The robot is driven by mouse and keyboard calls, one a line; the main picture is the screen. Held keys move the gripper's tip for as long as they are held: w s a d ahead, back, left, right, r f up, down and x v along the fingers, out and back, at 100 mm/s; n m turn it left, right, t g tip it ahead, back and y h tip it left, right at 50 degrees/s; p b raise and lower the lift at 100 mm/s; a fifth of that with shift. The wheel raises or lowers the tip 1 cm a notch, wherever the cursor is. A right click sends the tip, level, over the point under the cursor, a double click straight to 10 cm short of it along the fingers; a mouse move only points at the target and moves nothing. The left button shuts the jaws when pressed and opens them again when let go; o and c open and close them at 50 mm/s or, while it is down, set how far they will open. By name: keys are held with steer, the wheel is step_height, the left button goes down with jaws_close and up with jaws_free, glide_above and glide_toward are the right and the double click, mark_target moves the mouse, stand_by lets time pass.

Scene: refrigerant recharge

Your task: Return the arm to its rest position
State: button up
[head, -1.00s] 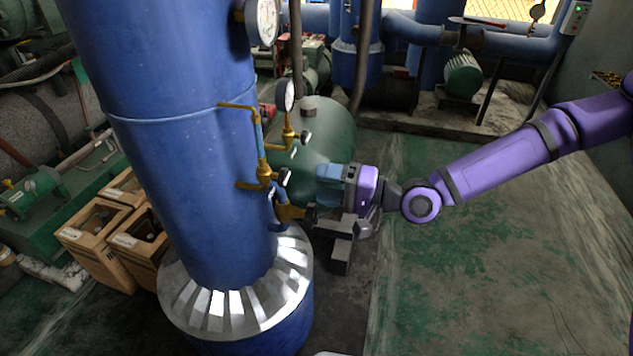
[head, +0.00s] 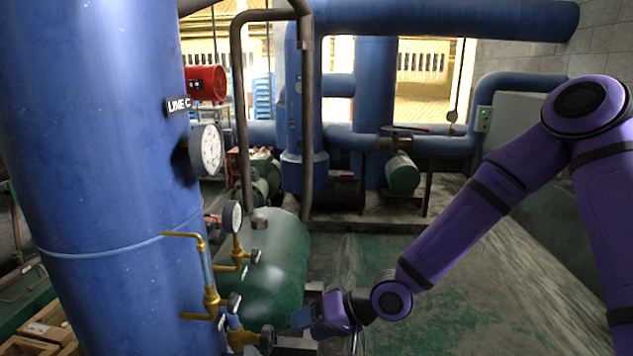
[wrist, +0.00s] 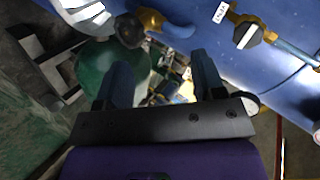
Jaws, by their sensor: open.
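My purple arm comes in from the right in the head view, bent at a raised elbow and reaching down to the left. My gripper (head: 306,318) is low in the middle of the head view, just right of the brass valve (head: 240,337) on the blue column. In the wrist view my gripper (wrist: 163,78) has its two dark fingers spread apart with nothing between them. A dark round knob (wrist: 128,30) on brass fittings lies beyond the left finger, apart from it. The lower part of the valve is cut off in the head view.
The large blue column (head: 110,150) fills the left, with gauges (head: 207,150) and brass pipes (head: 210,300) on its side. A green tank (head: 275,265) stands behind my gripper. Green floor (head: 440,318) lies open under my arm. Blue pipes (head: 440,22) cross the back.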

steer(key=w+d+r+t+h, duration=0.1)
steer(key=d+r+h, duration=0.25)
steer(key=d, duration=0.45)
steer(key=w+d+r+t+h, duration=0.25)
steer(key=d+h, duration=0.25)
steer(key=d, duration=0.3)
steer(key=s+d+r+m+h, duration=0.1)
steer(key=s+d+r+h, duration=0.4)
steer(key=d+r, duration=0.6)
steer(key=s+d+r+m+y, duration=0.1)
steer(key=s+d+r, duration=0.1)
steer(key=s+r, duration=0.4)
steer(key=s+d+r+m+y, duration=0.1)
steer(key=s+d+r, duration=0.1)
steer(key=s+r, duration=0.4)
steer(key=s, duration=0.5)
steer(key=shift+s+d+r, duration=0.25)
steer(key=shift+d+r, duration=0.05)
